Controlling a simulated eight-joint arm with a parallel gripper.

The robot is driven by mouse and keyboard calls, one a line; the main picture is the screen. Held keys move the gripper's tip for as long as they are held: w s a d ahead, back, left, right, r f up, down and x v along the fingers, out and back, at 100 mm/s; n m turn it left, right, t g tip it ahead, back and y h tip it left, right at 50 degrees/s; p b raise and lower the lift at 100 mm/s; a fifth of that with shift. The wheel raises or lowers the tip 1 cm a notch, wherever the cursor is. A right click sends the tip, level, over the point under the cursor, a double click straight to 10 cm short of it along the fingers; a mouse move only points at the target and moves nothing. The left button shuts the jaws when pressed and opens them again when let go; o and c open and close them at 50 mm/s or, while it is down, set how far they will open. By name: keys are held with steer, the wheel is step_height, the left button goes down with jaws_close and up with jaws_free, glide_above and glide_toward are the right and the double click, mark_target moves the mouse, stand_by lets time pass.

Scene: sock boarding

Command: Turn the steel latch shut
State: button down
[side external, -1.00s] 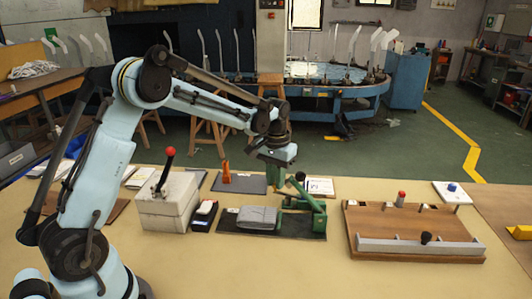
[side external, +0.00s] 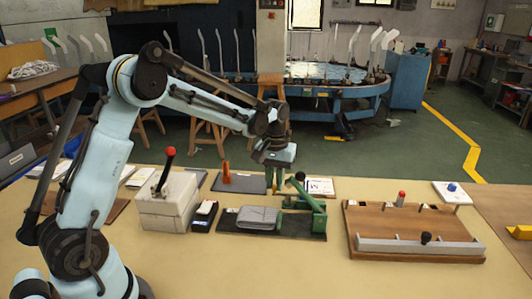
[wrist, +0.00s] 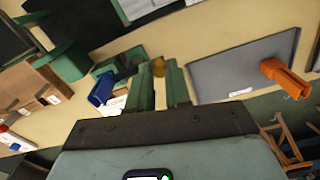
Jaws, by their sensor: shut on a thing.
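My gripper (side external: 274,181) points down behind the green clamp press, near the grey board at the back of the bench. In the wrist view its two green fingers (wrist: 164,86) stand close together around a small brass-coloured part (wrist: 158,68). A dark green block (wrist: 120,64) with a dark rounded piece lies just left of the fingertips. The steel latch cannot be clearly made out; I cannot tell whether the gripped part belongs to it. The fingers hide part of what they hold.
The green clamp press (side external: 310,206) stands in front of my gripper, beside a folded grey cloth (side external: 258,217). An orange clip (side external: 226,172) stands on the grey board (side external: 250,184). A white box with a red-knobbed lever (side external: 168,205) is left; a wooden fixture (side external: 410,222) is right.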

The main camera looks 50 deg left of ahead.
mark_target(274, 187)
steer(key=c, duration=1.1)
jaws_free()
steer(key=shift+o, duration=0.2)
step_height(274, 187, up, 12)
steer(key=shift+r, duration=0.1)
steer(key=s+d+f+m+t, duration=0.1)
steer(key=s+d+m+t, duration=0.2)
steer(key=s, duration=0.5)
steer(key=s+d+f+m+t, duration=0.2)
steer(key=s+d+m+t, duration=0.1)
steer(key=s+d, duration=0.3)
steer(key=shift+s+f+m+t, duration=0.3)
steer(key=shift+s+t, duration=0.3)
steer(key=shift+s, duration=0.65)
